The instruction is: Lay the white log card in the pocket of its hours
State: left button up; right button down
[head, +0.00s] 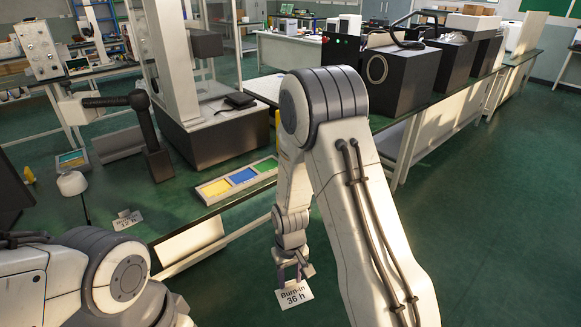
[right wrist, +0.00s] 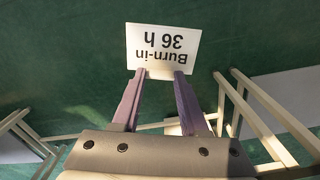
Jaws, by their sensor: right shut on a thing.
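My right gripper (head: 292,272) is shut on a white card (head: 295,296) reading "Burn-in 36 h", held out over the floor, in front of the table edge. In the right wrist view the card (right wrist: 163,42) appears upside down, its edge between the two fingertips (right wrist: 160,74). A tray with three coloured pockets lies at the table's near edge, up and left of the gripper: yellow (head: 215,187), blue (head: 242,176) and green (head: 265,165). No hour marks on the pockets are legible. My left arm shows at the lower left, but its gripper is out of view.
Another white card (head: 126,222), seemingly reading "12 h", is on the green table (head: 165,210) at the left. A white-capped lamp-like thing (head: 72,183) and a black post (head: 148,135) stand nearby. A dark-based machine (head: 215,135) stands behind the tray.

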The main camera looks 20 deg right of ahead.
aim_at(266, 165)
jog(key=z, duration=1.5)
jog(key=i, duration=1.5)
jog(key=u, duration=1.95)
